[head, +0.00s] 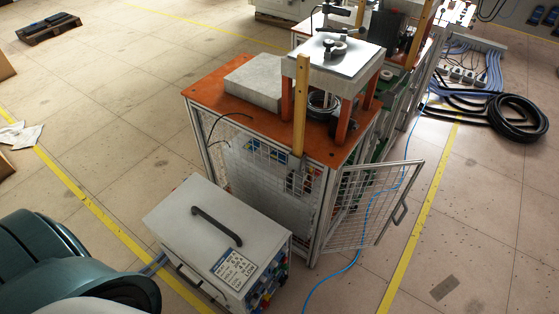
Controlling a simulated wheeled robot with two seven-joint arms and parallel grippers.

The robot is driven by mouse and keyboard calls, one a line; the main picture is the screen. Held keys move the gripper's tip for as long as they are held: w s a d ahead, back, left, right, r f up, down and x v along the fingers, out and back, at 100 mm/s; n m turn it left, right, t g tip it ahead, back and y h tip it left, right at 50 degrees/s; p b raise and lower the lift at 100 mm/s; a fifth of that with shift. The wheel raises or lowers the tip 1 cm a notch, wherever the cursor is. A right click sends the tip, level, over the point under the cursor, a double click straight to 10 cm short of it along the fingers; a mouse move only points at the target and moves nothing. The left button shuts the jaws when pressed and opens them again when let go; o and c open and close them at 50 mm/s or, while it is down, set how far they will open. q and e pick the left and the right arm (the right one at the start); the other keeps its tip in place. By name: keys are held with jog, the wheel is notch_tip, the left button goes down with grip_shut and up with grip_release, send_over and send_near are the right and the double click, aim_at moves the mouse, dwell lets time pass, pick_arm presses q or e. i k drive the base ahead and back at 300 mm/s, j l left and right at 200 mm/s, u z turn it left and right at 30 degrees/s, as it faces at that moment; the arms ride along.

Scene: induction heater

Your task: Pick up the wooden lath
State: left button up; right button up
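A yellowish wooden lath (301,105) stands about upright at the front of the orange-topped workbench (225,92). Its upper end reaches in front of the raised metal plate (345,66), and its lower part is near the mesh front of the bench. I cannot tell exactly where its lower end rests. A second, similar wooden lath (422,32) stands farther back at the upper right, partly cut off by the picture's top edge. Neither of my grippers shows in the head view, and no gripper is seen at the laths.
A grey box with a black handle (218,226) stands on the floor before the bench. A mesh door (372,205) is swung open at the right, with a blue hose (362,232) by it. Black coiled hose (518,118) lies right. Floor at the left is largely clear.

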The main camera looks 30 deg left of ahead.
aim_at(428, 5)
jog(key=i+l+z, duration=0.35)
jog(key=l, duration=0.25)
jog(key=i+l+z, duration=0.4)
jog(key=i, duration=0.2)
jog(key=i+l+z, duration=0.35)
jog(key=i, duration=0.2)
jog(key=i+l+u, duration=0.2)
jog(key=i, duration=0.75)
jog(key=i+j+u, duration=0.1)
jog(key=i+u, duration=0.2)
jog(key=u, duration=0.15)
jog(key=i+u, duration=0.35)
jog(key=u, duration=0.15)
jog(key=i+l+u, duration=0.15)
jog(key=i+u, duration=0.15)
jog(key=u, duration=0.15)
jog(key=i+u, duration=0.25)
jog(key=u, duration=0.15)
jog(key=i+u, duration=0.25)
jog(key=u, duration=0.15)
jog(key=i+l+u, duration=0.15)
jog(key=u, duration=0.3)
jog(key=i+l+u, duration=0.2)
jog(key=u, duration=0.2)
jog(key=i+l, duration=0.05)
jog(key=i, duration=0.05)
